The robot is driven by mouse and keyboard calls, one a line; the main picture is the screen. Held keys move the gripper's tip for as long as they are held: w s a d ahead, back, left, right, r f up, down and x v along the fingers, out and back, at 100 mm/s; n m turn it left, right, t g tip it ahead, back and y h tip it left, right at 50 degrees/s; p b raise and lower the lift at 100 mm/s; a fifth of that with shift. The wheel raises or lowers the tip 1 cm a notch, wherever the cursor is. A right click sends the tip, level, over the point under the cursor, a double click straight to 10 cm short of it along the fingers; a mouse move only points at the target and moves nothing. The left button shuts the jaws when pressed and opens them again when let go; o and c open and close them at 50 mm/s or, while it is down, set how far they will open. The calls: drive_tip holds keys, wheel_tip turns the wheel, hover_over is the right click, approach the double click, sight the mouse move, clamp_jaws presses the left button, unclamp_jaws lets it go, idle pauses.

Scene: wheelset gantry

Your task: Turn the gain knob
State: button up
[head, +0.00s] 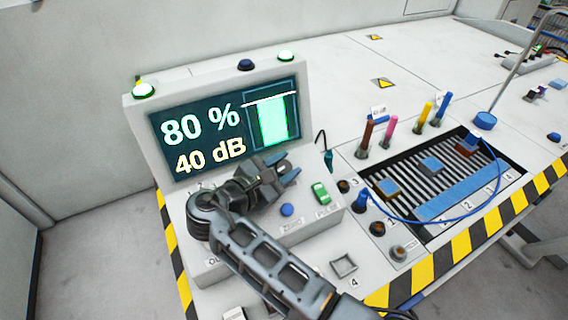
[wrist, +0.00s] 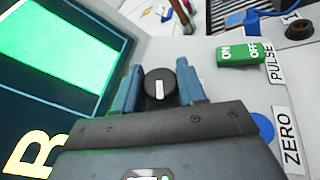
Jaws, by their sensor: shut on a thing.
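The gain knob (wrist: 160,88) is a round black knob with a white pointer line, seen between my two fingers in the wrist view. The line runs roughly up and down in that picture. My gripper (head: 281,168) is shut on the knob, one blue-grey finger on each side. In the head view my gripper covers the knob. The console's display (head: 222,128) reads 80 % and 40 dB, with a tall green bar under a white line at its right.
A blue ZERO button (head: 287,210) and a green PULSE switch (head: 320,193) sit close right of my gripper. Brown, pink, yellow and blue upright pieces stand behind a dark slatted tray (head: 492,154). A blue cable (head: 402,217) crosses the bench.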

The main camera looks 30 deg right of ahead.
drive_tip(key=shift+m+g, duration=0.5)
drive_tip(key=shift+g, duration=0.1)
drive_tip(key=o, duration=0.7)
drive_tip(key=shift+b+v, duration=0.45)
drive_tip(key=shift+v, duration=3.5)
